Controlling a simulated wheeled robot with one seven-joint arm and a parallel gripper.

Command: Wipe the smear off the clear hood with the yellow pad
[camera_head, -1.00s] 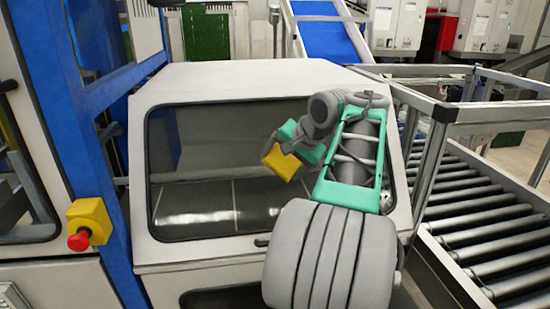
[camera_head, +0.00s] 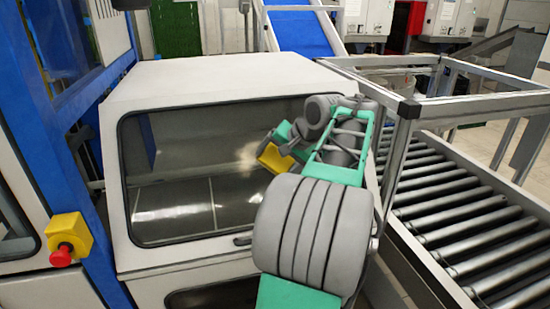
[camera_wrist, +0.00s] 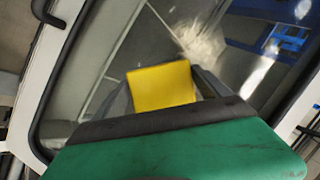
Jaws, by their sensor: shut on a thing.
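The clear hood (camera_head: 175,150) is a dark-edged sloping window in a pale cabinet, and it fills much of the wrist view (camera_wrist: 130,50). A whitish, streaky smear (camera_wrist: 207,42) shows on it in the wrist view, just beyond the pad and to its right. My gripper (camera_wrist: 161,88) is shut on the yellow pad (camera_wrist: 160,84), with a finger on each side. In the head view the pad (camera_head: 272,158) is in front of the right half of the hood. I cannot tell whether it touches the surface.
A roller conveyor (camera_head: 460,220) runs along the right behind a metal frame (camera_head: 405,150). A yellow box with a red button (camera_head: 68,240) is at the lower left, beside blue posts (camera_head: 65,150). A blue sloping belt (camera_head: 300,32) stands behind the cabinet.

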